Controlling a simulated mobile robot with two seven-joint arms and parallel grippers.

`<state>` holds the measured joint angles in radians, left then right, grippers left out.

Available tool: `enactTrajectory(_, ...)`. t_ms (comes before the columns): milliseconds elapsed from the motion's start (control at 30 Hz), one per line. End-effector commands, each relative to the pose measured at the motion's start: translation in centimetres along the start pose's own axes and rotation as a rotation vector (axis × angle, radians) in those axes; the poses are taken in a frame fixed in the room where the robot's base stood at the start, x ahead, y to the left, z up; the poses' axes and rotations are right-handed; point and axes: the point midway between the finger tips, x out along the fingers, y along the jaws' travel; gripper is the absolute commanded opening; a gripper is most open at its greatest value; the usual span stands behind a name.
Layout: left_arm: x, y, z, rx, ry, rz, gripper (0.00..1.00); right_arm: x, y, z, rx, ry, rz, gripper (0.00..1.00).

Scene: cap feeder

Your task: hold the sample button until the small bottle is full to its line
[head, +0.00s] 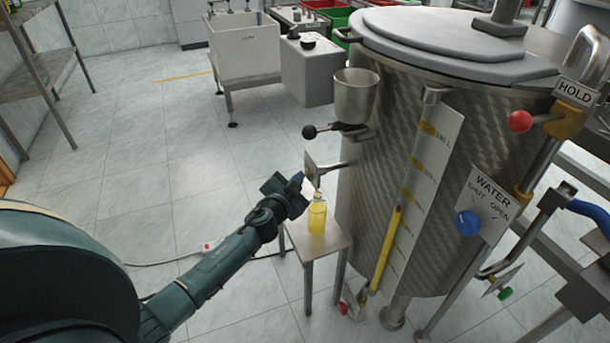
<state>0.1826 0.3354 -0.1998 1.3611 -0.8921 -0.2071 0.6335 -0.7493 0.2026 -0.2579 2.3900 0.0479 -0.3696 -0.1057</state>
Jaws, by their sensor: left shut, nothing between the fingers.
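The small bottle (317,218) stands upright on a small metal stand beside the big steel tank. It holds yellow liquid up to about its shoulder; its fill line is too small to make out. A short sample spout (337,166) with a plate at its end comes from the tank wall above the bottle. My left gripper (298,185) is shut and empty, just left of the bottle's neck and below the plate. I cannot pick out the sample button, nor tell whether the gripper touches anything. My right gripper is not in view.
The small stand (304,246) is close to the tank (430,120). A steel cup (356,94) and a black-knobbed lever (309,131) sit above the spout. A blue WATER knob (467,223) and a red HOLD knob (520,121) are at right. Floor at left is open.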

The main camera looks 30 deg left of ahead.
Motion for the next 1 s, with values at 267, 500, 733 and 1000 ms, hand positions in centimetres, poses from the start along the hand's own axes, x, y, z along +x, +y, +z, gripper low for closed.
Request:
enactTrajectory(267,0.0,0.1,-0.1,0.0,0.002,0.001,0.0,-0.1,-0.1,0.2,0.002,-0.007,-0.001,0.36)
enactTrajectory(500,-0.4,-0.3,0.2,0.0,0.002,0.0,0.0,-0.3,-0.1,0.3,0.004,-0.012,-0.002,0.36)
enactTrajectory(733,-1.2,-0.9,0.8,0.0,0.001,0.0,0.0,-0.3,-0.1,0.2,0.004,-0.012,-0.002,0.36)
enactTrajectory(1000,-1.2,-0.9,0.9,0.0,0.001,0.0,0.0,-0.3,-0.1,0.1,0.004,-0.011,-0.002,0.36)
